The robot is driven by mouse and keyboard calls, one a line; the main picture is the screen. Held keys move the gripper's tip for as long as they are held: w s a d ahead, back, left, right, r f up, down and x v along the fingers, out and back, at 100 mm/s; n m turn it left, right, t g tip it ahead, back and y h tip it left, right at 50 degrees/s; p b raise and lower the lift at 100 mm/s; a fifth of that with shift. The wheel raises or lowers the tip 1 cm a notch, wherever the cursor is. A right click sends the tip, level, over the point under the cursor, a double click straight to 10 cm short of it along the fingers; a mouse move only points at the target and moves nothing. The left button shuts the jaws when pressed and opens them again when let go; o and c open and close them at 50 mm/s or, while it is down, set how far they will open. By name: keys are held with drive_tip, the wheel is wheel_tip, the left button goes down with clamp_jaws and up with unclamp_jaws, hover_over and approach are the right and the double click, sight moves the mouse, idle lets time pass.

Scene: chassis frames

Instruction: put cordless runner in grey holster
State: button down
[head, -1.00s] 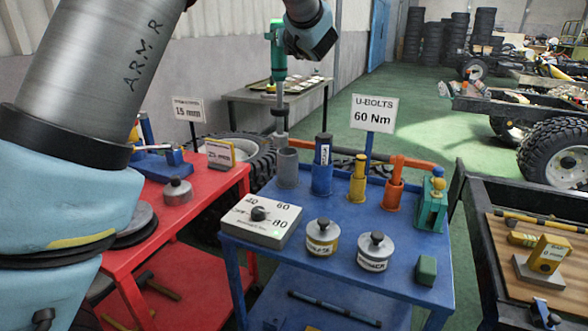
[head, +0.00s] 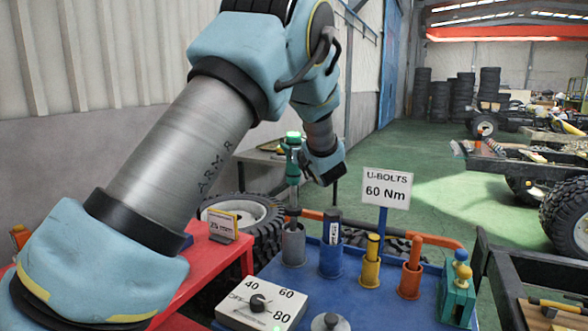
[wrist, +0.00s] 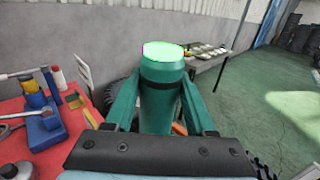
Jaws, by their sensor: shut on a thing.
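The cordless runner (head: 293,168) is a green upright tool with a grey shaft below. In the head view it stands over the grey holster (head: 293,247), the leftmost tube on the blue cart's back row. The shaft's lower end meets the holster's mouth; I cannot tell how far it is inside. My gripper (head: 303,160) is shut on the runner's green body. In the wrist view the runner (wrist: 160,95) sits upright between both green fingers, and its lower part and the holster are hidden.
Right of the grey holster stand a blue holster (head: 330,259), a yellow one (head: 370,272) and an orange one (head: 409,283), each holding a tool. A U-bolts sign (head: 386,188) rises behind them. A dial box (head: 262,307) sits in front. A tyre (head: 268,228) stands behind left.

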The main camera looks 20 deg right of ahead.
sight(296, 171)
drive_tip(key=shift+f+p, duration=0.8)
drive_tip(key=shift+f, duration=2.6)
drive_tip(key=shift+f, duration=0.1)
drive_tip(key=shift+c, duration=1.2)
unclamp_jaws()
